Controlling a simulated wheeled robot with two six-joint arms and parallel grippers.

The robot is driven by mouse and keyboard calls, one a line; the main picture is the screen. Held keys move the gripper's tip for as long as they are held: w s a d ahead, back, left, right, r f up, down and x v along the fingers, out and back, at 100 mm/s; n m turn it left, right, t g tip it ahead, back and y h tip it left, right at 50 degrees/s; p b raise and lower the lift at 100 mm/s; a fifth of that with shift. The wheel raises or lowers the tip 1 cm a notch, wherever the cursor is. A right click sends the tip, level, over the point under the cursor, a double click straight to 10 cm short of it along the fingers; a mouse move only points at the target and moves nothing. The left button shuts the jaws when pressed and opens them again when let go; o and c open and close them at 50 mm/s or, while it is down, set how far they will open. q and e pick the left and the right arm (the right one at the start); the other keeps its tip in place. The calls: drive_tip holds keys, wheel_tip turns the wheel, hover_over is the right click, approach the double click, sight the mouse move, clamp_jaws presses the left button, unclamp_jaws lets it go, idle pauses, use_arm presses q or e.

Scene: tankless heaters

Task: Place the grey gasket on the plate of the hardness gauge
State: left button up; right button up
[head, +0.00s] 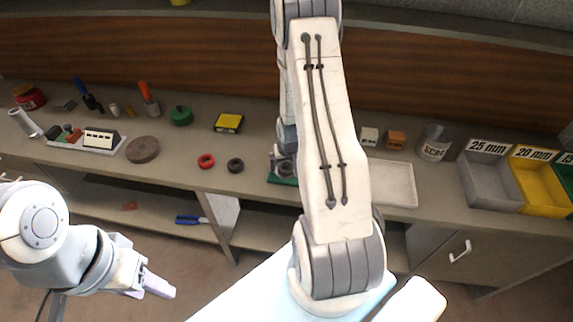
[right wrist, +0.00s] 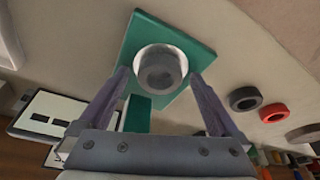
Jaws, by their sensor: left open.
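The hardness gauge (right wrist: 190,45) has a green base and a pale round plate (right wrist: 150,52); in the head view my right arm partly covers the gauge (head: 283,179). The grey gasket (right wrist: 160,72), a thick ring, appears to lie flat on the plate, slightly off its centre. My right gripper (right wrist: 158,80) is open, with one finger on each side of the gasket and a visible gap to both; its fingertips cannot be made out in the head view. My left gripper (head: 158,286) is open and empty at the lower left, in front of the counter.
A red ring (head: 206,161) and a dark ring (head: 235,165) lie left of the gauge. A brown disc (head: 142,150) lies further left. To the right are a pale tray (head: 390,183), a scrap can (head: 435,143), a grey bin (head: 490,184) and a yellow bin (head: 540,184).

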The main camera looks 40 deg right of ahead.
sight(286, 166)
drive_tip(key=shift+r, duration=0.5)
drive_tip(key=v, duration=0.3)
drive_tip(key=d+p+v, duration=0.1)
drive_tip(key=p+v, duration=0.3)
drive_tip(key=v, duration=0.3)
drive_tip(key=s+a+r+n+y, duration=0.1)
drive_tip(key=a+r+n, duration=0.2)
drive_tip(key=a+r, duration=0.55)
drive_tip(key=s+a+r+n, duration=0.1)
drive_tip(key=a+r+n, duration=0.2)
drive_tip(key=a, duration=1)
drive_tip(key=s+a+r+n+g, duration=0.1)
drive_tip(key=s+a+r+n, duration=0.2)
drive_tip(key=s+a, duration=0.3)
drive_tip(key=s+a+r+n+g+y, duration=0.1)
drive_tip(key=s+a+r+n+g, duration=0.1)
drive_tip(key=s+a, duration=0.4)
drive_tip(key=s+r+n, duration=0.1)
drive_tip(key=s, duration=0.3)
drive_tip(key=shift+s+r+n+y, duration=0.2)
drive_tip(key=shift+n+y, duration=0.1)
